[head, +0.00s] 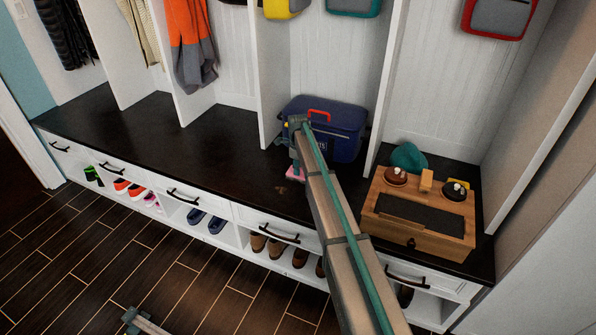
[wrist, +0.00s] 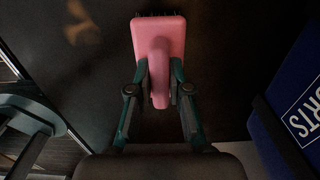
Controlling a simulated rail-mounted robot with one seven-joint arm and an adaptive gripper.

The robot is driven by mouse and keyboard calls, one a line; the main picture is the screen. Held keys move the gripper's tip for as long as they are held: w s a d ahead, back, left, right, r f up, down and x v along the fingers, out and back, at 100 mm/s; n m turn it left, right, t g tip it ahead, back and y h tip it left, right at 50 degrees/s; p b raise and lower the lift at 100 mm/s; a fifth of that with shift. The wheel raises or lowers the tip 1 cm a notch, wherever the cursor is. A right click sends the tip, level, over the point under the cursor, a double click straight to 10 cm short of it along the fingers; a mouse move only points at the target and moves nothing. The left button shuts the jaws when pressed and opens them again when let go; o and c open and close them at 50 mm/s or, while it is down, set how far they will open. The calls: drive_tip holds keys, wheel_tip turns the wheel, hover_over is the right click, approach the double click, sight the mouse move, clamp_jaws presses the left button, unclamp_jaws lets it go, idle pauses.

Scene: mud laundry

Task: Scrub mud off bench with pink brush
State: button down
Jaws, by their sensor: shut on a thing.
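The pink brush (wrist: 158,35) is in my gripper (wrist: 159,85), its bristles just showing at the far edge in the wrist view. The fingers are shut on its handle. In the head view a small part of the pink brush (head: 295,173) shows beside my arm, low over the bench; I cannot tell whether it touches. The dark bench (head: 150,130) runs along the wall. A brown mud patch (head: 281,189) lies on it, just left of and nearer the front than the brush. The mud (wrist: 82,24) also shows in the wrist view, left of the brush head.
A blue cooler bag (head: 340,142) with a red handle stands behind my arm; it is at the right in the wrist view (wrist: 290,105). A wooden box (head: 418,240) with brushes on it sits right. White dividers (head: 273,75) rise from the bench. The bench's left part is clear.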

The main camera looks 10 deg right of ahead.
drive_tip(key=shift+s+a, duration=0.75)
drive_tip(key=shift+a, duration=0.15)
drive_tip(key=shift+s+a+p, duration=0.3)
drive_tip(key=shift+s+a, duration=0.55)
drive_tip(key=shift+s, duration=0.45)
drive_tip(key=shift+s+a+p, duration=0.3)
drive_tip(key=shift+s+a, duration=0.6)
drive_tip(key=shift+s, duration=0.45)
drive_tip(key=shift+s+a+p, duration=0.3)
drive_tip(key=shift+s+a, duration=0.55)
drive_tip(key=shift+s, duration=0.45)
drive_tip(key=shift+w+a, duration=0.2)
drive_tip(key=shift+w, duration=0.05)
drive_tip(key=shift+w+a, duration=0.65)
drive_tip(key=shift+w, duration=0.05)
drive_tip(key=shift+w+d+p, duration=0.4)
drive_tip(key=shift+w+d, duration=0.6)
drive_tip(key=shift+w, duration=0.5)
drive_tip(key=shift+w+d+p, duration=0.35)
drive_tip(key=shift+w+d, duration=0.7)
drive_tip(key=shift+w, duration=0.4)
drive_tip(key=shift+w+d+p, duration=0.4)
drive_tip(key=shift+w+d, duration=0.6)
drive_tip(key=shift+w, duration=0.5)
drive_tip(key=shift+w+d+r, duration=0.15)
wheel_tip(320, 180, up, 3)
drive_tip(key=shift+r+p, duration=0.15)
drive_tip(key=shift+p, duration=0.65)
drive_tip(key=shift+r+p, duration=1.1)
drive_tip(key=shift+r, duration=1.15)
